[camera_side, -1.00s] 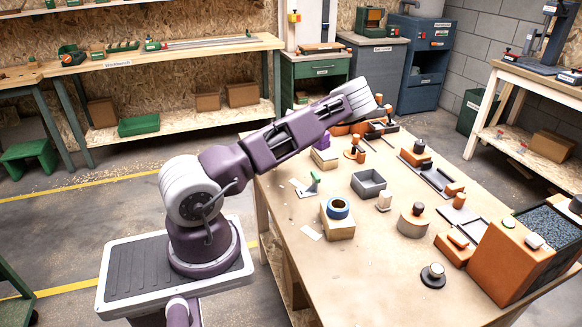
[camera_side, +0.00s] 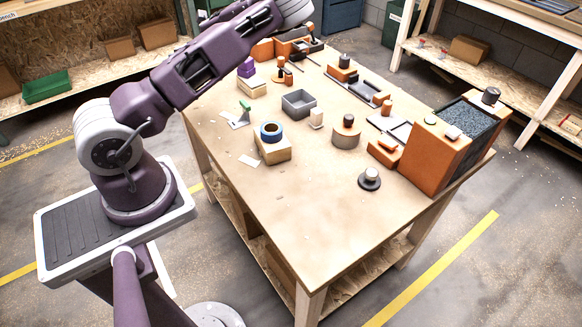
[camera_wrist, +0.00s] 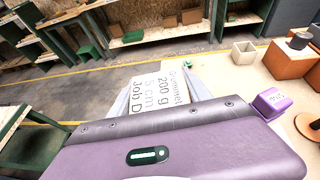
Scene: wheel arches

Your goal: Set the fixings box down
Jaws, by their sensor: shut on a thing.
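My gripper (camera_wrist: 157,80) is shut on a pale fixings box (camera_wrist: 163,97) in the wrist view. One grey finger lies along each side of it. The box face carries printed text that reads roughly "Grommet, 200 g, 5 cm, Job D". Its far and lower sides are hidden. In the side view my arm reaches up to the top edge, and the gripper and box do not show there. I cannot tell from these views whether the box touches anything below it.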

